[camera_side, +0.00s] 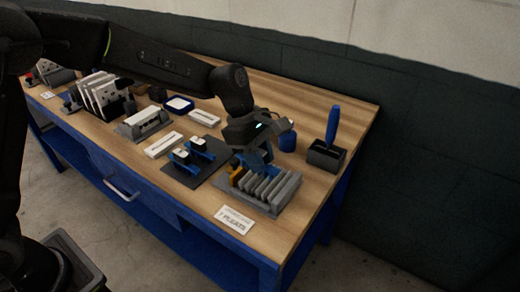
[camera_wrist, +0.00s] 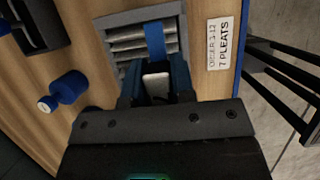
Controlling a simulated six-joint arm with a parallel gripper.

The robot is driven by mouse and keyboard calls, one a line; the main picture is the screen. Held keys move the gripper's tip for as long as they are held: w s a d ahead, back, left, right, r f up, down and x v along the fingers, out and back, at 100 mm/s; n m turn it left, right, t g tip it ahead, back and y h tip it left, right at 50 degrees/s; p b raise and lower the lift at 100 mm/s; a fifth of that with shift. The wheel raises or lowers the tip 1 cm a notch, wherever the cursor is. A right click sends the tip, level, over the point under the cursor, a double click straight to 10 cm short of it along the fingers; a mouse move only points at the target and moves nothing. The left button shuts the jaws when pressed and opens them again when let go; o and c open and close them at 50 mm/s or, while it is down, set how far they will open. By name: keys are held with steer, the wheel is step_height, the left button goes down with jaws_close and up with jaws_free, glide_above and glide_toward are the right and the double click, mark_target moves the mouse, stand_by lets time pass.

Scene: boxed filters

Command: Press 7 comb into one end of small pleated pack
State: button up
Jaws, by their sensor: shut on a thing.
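The small pleated pack looks like the several grey upright slats (camera_side: 265,187) in a grey tray (camera_side: 262,207) at the right of the bench. The slats also show in the wrist view (camera_wrist: 126,46). My gripper (camera_side: 257,160) is low over the back of the slats. In the wrist view its blue fingers (camera_wrist: 158,84) are shut on a small pale block (camera_wrist: 156,82), perhaps the comb. A blue strip (camera_wrist: 155,40) runs ahead of it across the slats; I cannot tell whether it belongs to the block. Contact with the slats is hidden.
A card reading "7 PLEATS" (camera_side: 234,219) lies in front of the tray. A blue jar (camera_side: 287,141) and a dark box (camera_side: 325,157) with a blue-handled tool (camera_side: 333,123) stand behind.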

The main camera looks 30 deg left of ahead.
mark_target(260, 176)
steer(key=shift+f, duration=2.65)
steer(key=shift+f, duration=0.8)
steer(key=shift+r, duration=0.1)
steer(key=shift+r, duration=3.55)
